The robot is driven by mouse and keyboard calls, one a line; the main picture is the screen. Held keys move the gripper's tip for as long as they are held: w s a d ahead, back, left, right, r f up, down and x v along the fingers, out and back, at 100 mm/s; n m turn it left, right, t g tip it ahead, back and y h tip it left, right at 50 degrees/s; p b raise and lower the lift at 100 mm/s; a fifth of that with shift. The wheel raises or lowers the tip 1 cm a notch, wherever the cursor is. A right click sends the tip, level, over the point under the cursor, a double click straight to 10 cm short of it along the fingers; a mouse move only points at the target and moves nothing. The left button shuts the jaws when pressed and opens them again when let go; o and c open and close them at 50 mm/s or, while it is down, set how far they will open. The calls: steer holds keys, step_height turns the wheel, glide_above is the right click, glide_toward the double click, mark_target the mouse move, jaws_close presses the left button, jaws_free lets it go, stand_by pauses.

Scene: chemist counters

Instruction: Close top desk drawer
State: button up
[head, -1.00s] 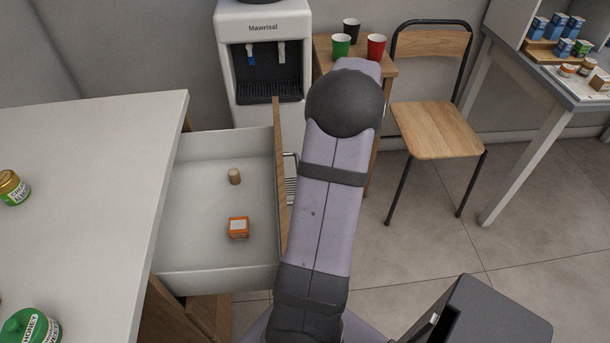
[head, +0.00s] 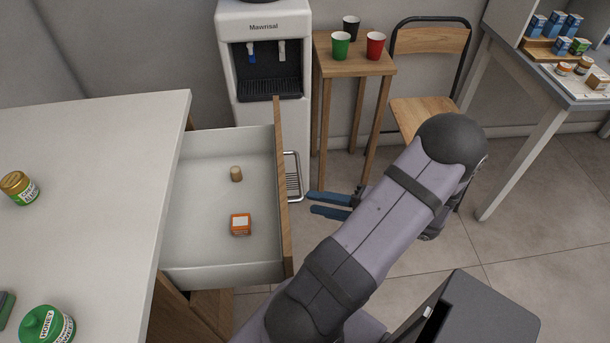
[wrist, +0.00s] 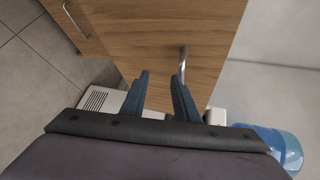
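The top desk drawer (head: 222,275) is pulled well out from the white-topped desk (head: 85,190). Its wooden front (head: 283,190) stands clear of the desk and faces right. My gripper (head: 312,203) is open and empty just right of that front, its two blue fingers pointing at it. In the wrist view, the wooden front (wrist: 150,35) fills the upper middle, with a metal handle (wrist: 182,65) close by the right fingertip. I cannot tell whether they touch. A cork-like stopper (head: 236,174) and a small orange-and-white box (head: 241,224) lie inside the drawer.
A water dispenser (head: 264,60) stands behind the drawer. A small wooden table (head: 345,68) with three cups and a chair (head: 425,112) stand behind my arm. Jars, including a green honey jar (head: 45,328), sit on the desk. Open floor lies right of the drawer.

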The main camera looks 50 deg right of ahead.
steer(key=r+h, duration=0.1)
steer(key=d+r+t+h, duration=0.1)
steer(key=d+r+t+h+p, duration=0.1)
steer(key=shift+s+r, duration=0.25)
steer(key=shift+r, duration=0.05)
steer(key=shift+w, duration=0.1)
steer(key=w+f+p, duration=0.1)
steer(key=w, duration=0.6)
jaws_close()
